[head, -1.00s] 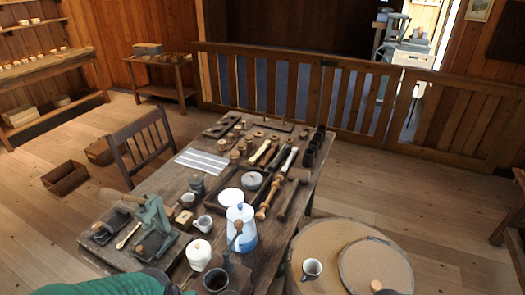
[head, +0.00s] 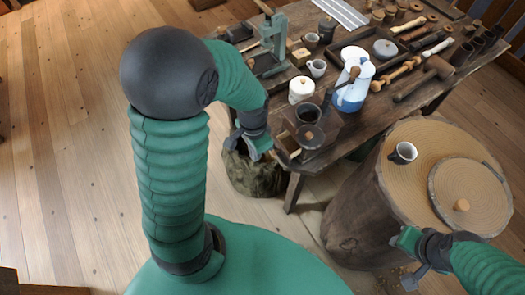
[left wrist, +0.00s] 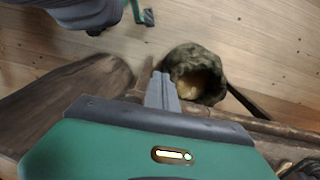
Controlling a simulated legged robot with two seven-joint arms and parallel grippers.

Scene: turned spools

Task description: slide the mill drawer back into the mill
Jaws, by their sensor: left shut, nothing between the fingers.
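My left gripper (head: 277,153) is just left of and in front of the mill, near the table's corner. Its fingers are shut and empty, and they also show in the left wrist view (left wrist: 162,91). My right gripper (head: 408,262) is low beside the stump, its jaws unclear.
A mossy sack-like container (head: 255,174) stands on the floor below the left gripper. A blue-and-white pot (head: 352,88), a white lidded jar (head: 301,91) and cups crowd the table. A stump (head: 355,215) with a mug (head: 403,152) stands right. Floor at left is clear.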

